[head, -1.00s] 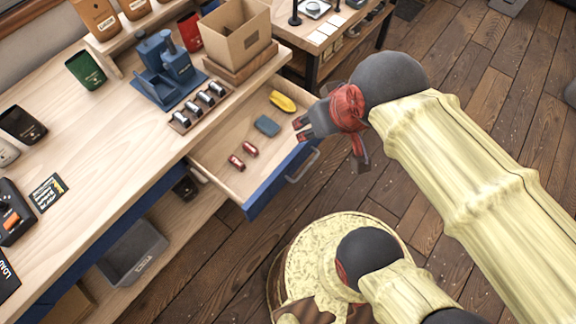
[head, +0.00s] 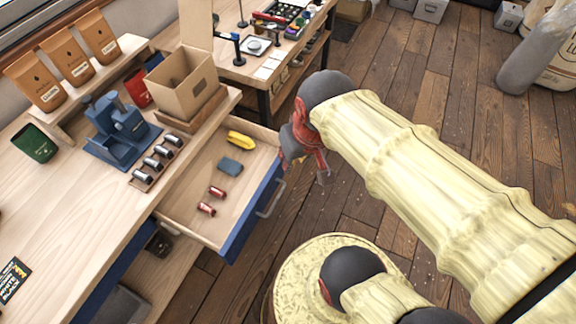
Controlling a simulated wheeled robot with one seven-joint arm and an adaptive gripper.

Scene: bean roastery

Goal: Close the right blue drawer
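The right blue drawer (head: 240,229) is pulled out from under the wooden workbench, with its blue front and metal handle (head: 269,197) facing right.
A cardboard box (head: 184,84) on a wooden board stands on the bench (head: 60,220) above the drawer. Blue equipment (head: 120,133) and a rack of metal cylinders (head: 147,176) are near the bench edge. A second table (head: 274,72) stands behind.

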